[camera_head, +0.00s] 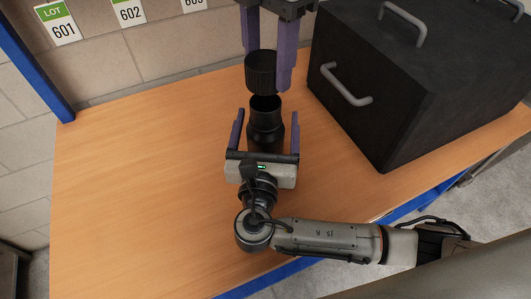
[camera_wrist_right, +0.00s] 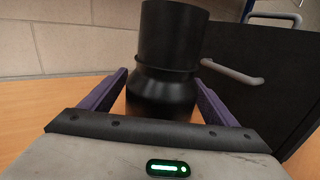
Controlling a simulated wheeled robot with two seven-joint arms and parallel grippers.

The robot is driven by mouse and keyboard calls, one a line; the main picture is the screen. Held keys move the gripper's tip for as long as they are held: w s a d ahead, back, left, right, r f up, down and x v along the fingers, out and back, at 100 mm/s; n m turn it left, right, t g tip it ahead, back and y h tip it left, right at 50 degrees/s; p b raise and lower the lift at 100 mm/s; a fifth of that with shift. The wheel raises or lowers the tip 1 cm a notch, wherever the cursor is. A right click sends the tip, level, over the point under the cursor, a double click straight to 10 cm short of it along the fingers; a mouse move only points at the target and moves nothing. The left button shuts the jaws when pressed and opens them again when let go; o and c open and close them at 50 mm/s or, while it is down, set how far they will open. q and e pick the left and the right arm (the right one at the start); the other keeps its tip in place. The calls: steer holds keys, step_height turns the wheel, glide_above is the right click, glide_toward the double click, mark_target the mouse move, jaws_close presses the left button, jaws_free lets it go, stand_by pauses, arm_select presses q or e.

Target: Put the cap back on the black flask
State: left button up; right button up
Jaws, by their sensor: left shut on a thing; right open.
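The black flask (camera_head: 266,130) stands upright on the wooden table, its open neck facing up. The black ribbed cap (camera_head: 261,70) is held by my left gripper (camera_head: 266,82), which is shut on it.
A large black box (camera_head: 400,80) with grey handles stands on the table at the right, close to the flask. A wall with lot-number cards (camera_head: 128,12) is behind. The left part of the wooden table (camera_head: 140,180) is clear.

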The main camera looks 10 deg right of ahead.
mark_target(268, 100)
steer(key=c, duration=1.6)
arm_select(q)
steer(key=shift+f, duration=2.45)
steer(key=shift+f, duration=0.1)
steer(key=shift+f, duration=0.8)
steer(key=shift+f, duration=0.55)
